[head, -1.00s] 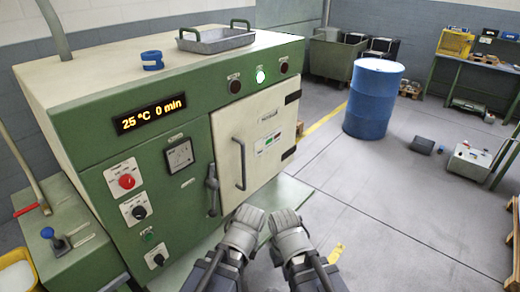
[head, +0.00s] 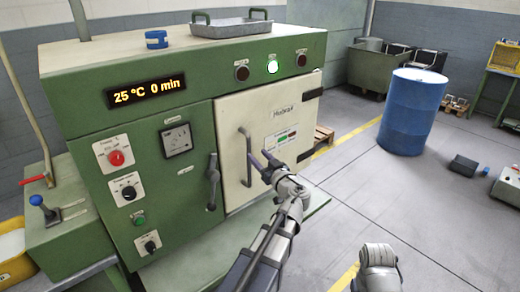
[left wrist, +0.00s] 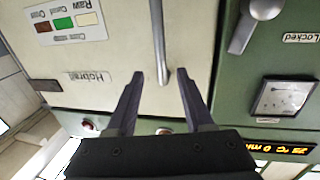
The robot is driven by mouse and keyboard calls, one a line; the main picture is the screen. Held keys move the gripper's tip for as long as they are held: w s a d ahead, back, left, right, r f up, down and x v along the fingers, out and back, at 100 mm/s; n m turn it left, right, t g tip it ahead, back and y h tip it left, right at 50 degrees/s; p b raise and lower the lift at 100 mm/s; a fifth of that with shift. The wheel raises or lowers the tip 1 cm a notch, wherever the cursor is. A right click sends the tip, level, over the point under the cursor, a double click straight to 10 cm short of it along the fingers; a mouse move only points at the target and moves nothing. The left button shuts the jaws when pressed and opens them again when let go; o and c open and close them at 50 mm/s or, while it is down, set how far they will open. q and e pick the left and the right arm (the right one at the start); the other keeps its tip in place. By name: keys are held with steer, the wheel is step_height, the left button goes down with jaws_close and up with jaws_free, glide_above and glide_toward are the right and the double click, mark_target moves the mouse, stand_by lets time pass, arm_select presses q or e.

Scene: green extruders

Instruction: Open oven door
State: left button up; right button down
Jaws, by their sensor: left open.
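The cream oven door (head: 285,115) is shut in the green oven front, hinged at its right side. Its vertical bar handle (head: 246,165) is near the door's left edge. A grey latch lever (head: 212,182) hangs upright left of the door; the left wrist view shows the lever (left wrist: 243,35) near a "Locked" label. My left gripper (head: 261,160) is open in front of the door, close to the handle. In the left wrist view the handle (left wrist: 157,35) lines up between its open fingers (left wrist: 160,73); contact cannot be told. My right wrist is at lower right, its fingers hidden.
A blue barrel (head: 412,112) stands on the floor to the right. A green ledge (head: 300,212) juts out below the door.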

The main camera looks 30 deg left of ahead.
mark_target(250, 148)
arm_select(q)
steer(key=shift+x, duration=3.9)
jaws_close()
